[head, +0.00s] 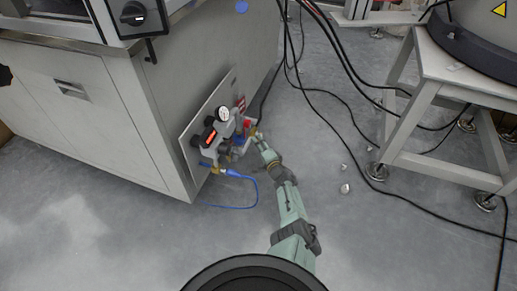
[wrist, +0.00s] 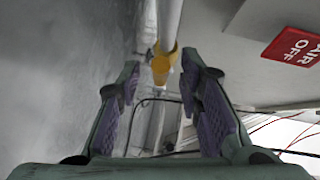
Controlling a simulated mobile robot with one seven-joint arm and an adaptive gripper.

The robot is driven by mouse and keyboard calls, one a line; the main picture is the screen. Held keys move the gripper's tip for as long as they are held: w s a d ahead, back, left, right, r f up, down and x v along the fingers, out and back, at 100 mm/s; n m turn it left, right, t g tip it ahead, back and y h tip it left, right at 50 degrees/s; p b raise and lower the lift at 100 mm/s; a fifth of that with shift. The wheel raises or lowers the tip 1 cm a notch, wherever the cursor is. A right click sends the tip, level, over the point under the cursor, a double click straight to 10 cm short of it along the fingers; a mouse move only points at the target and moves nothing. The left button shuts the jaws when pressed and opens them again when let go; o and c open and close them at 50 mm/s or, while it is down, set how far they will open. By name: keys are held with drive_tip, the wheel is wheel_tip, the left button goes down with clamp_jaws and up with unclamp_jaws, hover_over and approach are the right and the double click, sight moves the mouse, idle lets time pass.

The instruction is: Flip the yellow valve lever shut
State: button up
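In the wrist view, the yellow valve lever (wrist: 160,69) stands just ahead of my gripper (wrist: 160,78), between the lines of its two fingertips. The fingers have purple pads and are spread open, with nothing held between them. I cannot tell whether a finger touches the lever. In the head view, my gripper (head: 259,137) is beside the valve assembly (head: 224,146) on the cabinet's side. The lever is too small there to make out clearly.
A red sign (wrist: 295,47) reading "AIR OFF" is at the right in the wrist view. The assembly has a round gauge (head: 222,114) and a blue hose (head: 245,178). Black cables (head: 335,130) cross the floor near a metal stand (head: 398,110).

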drive_tip(key=shift+w+a, duration=0.15)
drive_tip(key=shift+w, duration=0.05)
drive_tip(key=shift+c, duration=0.4)
clamp_jaws()
